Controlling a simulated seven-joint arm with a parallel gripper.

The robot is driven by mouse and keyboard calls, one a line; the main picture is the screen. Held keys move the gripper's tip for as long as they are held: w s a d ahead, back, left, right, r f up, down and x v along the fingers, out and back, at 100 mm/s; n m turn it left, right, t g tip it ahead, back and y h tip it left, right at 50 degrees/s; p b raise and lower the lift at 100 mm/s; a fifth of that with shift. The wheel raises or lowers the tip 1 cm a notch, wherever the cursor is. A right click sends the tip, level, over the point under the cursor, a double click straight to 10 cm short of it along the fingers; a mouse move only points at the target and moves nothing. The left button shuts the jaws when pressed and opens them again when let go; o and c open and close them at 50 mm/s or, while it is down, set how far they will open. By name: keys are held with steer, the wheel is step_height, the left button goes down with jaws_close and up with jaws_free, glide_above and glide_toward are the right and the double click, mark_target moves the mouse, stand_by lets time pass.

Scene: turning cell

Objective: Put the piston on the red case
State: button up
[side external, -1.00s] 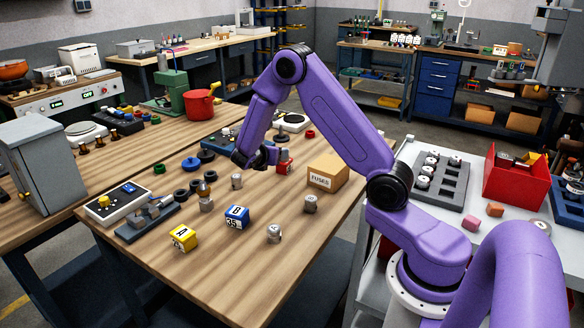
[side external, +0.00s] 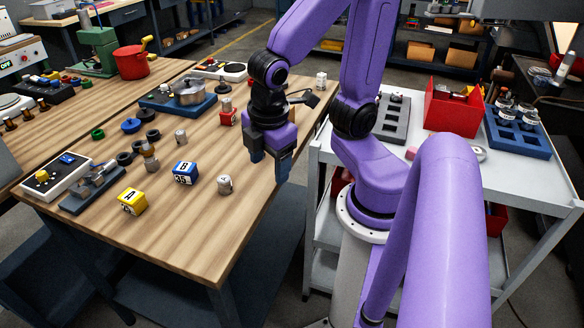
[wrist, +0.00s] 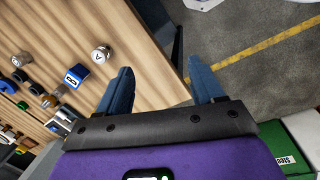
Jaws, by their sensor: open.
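One more piston (side external: 181,138) stands behind the blue case. My gripper (side external: 271,170) is above the right edge of the table, apart from the red case. In the wrist view its fingers (wrist: 164,84) are spread, with nothing between them.
A blue case (side external: 185,173) and a yellow case (side external: 131,201) stand towards the table's front. A grey cart (side external: 470,180) at the right carries a red bin (side external: 455,106). My arm hides part of the table.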

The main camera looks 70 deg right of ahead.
steer(key=shift+g+y, duration=0.5)
steer(key=shift+y, duration=0.4)
steer(key=s, duration=0.1)
steer(key=s+a, duration=0.1)
steer(key=s, duration=0.3)
steer(key=shift+s+a+r, duration=0.15)
steer(key=shift+a+r, duration=0.05)
steer(key=shift+r, duration=0.1)
